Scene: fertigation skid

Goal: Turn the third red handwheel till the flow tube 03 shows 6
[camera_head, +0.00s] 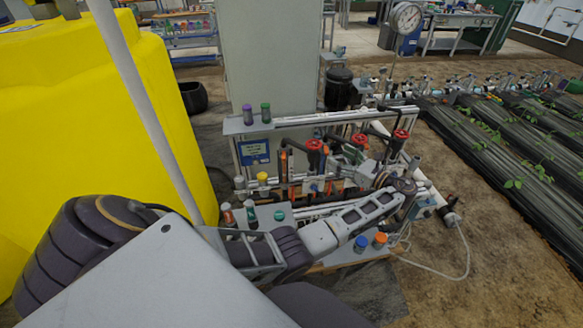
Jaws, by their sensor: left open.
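Three red handwheels stand in a row on the skid: the first (314,145), the second (359,140) and the third (400,135), counted from the left. My left arm reaches across the front of the skid from the lower left. My left gripper (387,172) is open, small in the picture, below and slightly left of the third handwheel. It looks apart from the wheel, though the exact gap cannot be told. The flow tubes behind the arm are partly hidden, and no reading on flow tube 03 can be made out. My right gripper is not in view.
A round gauge (407,17) stands on a post behind the skid. Purple and green bottles stand on the top shelf (235,127). Blue (360,243) and orange (379,240) capped bottles stand near the arm. A yellow tank (90,100) fills the left. Planted rows lie right.

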